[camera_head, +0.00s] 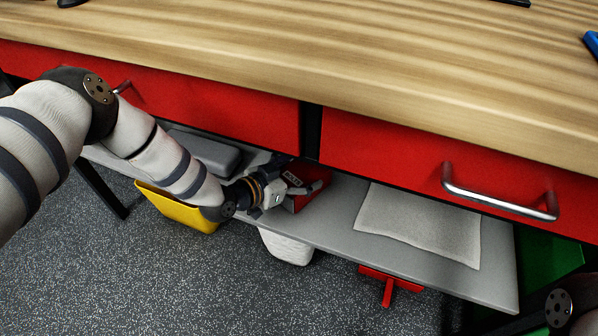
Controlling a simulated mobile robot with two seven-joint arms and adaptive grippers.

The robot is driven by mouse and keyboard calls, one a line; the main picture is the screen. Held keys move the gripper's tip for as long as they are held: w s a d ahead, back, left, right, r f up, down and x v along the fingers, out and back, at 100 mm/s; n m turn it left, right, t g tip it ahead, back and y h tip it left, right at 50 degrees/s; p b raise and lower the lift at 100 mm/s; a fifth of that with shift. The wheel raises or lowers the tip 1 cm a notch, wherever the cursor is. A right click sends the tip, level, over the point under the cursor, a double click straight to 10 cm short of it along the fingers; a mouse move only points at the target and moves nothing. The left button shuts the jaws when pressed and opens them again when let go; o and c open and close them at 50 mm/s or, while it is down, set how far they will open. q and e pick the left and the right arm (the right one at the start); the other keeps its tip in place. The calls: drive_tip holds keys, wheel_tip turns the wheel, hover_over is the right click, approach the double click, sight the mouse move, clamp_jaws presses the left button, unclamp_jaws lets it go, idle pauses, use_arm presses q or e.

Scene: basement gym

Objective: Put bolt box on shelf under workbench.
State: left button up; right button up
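A small red box (312,200), which looks like the bolt box, is at the grey shelf (335,220) under the workbench, just below the red drawers. My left gripper (304,184) reaches in from the left and has a grey finger across the near side of the red box. It appears shut on the box; the far finger is mostly hidden. The box is at shelf level, but I cannot tell whether its underside touches the shelf. Part of my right arm (560,308) shows at the lower right; its gripper is out of view.
A grey case (205,150) lies on the shelf to the left, and a pale cloth (420,222) to the right. The drawers (400,160) and wooden top (330,50) overhang the shelf. A yellow bin (180,212), a white object (287,247) and a red stand (388,283) are below.

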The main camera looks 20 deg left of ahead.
use_arm(q)
drive_tip(key=shift+o, duration=0.2)
drive_tip(key=shift+r, duration=0.35)
drive_tip(key=p+v, duration=0.3)
drive_tip(key=v, duration=0.9)
drive_tip(key=shift+f, duration=0.15)
